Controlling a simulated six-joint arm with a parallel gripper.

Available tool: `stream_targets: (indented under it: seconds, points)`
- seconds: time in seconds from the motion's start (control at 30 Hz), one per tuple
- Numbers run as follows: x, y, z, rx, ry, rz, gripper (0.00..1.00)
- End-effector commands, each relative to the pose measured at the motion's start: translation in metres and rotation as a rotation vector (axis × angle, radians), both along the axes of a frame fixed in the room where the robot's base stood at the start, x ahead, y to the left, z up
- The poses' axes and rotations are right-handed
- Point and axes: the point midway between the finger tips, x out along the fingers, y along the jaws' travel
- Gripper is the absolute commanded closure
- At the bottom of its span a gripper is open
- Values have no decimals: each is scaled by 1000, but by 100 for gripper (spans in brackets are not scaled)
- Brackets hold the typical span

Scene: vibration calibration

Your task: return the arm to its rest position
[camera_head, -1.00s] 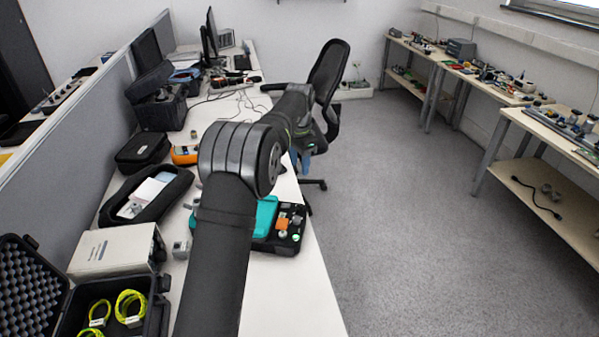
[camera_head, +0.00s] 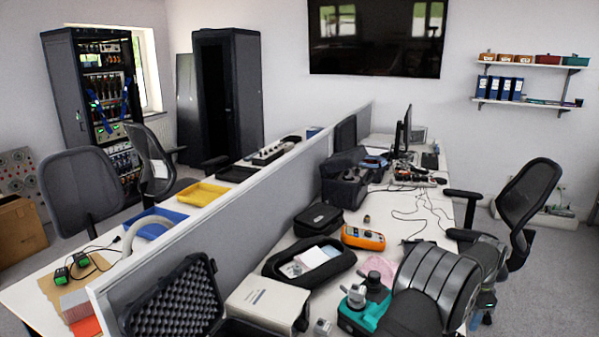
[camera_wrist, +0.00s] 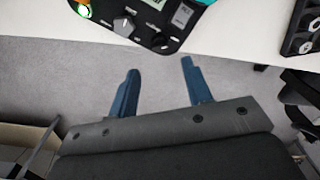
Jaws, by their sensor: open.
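My gripper (camera_wrist: 160,66) shows in the wrist view with its two blue fingers spread apart and nothing between them. It hangs over grey carpet, just off the edge of the white table (camera_wrist: 235,35). A dark control unit (camera_wrist: 150,22) with knobs and a green light lies on the table beyond the fingertips. In the head view my dark arm is at the lower right, over the table's right side. It partly hides the teal device (camera_head: 362,314) there. The gripper's fingers are mostly hidden behind the arm in that view.
An orange multimeter (camera_head: 363,238), an open black pouch (camera_head: 290,285), a white box (camera_head: 268,304) and an open foam-lined case (camera_head: 180,300) crowd the table left of my arm. An office chair (camera_head: 528,205) stands close behind the arm. Open floor lies at the right.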

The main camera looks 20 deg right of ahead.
Motion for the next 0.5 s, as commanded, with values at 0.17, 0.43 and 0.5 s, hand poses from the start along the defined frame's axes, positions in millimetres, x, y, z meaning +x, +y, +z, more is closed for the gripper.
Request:
stream_targets:
  seconds: [0.17, 0.43, 0.5]
  points:
    - [0, 1, -38, 4, 2, 0, 55]
    - [0, 0, -72, 1, 1, 0, 55]
    - [0, 0, -77, 1, 1, 0, 55]
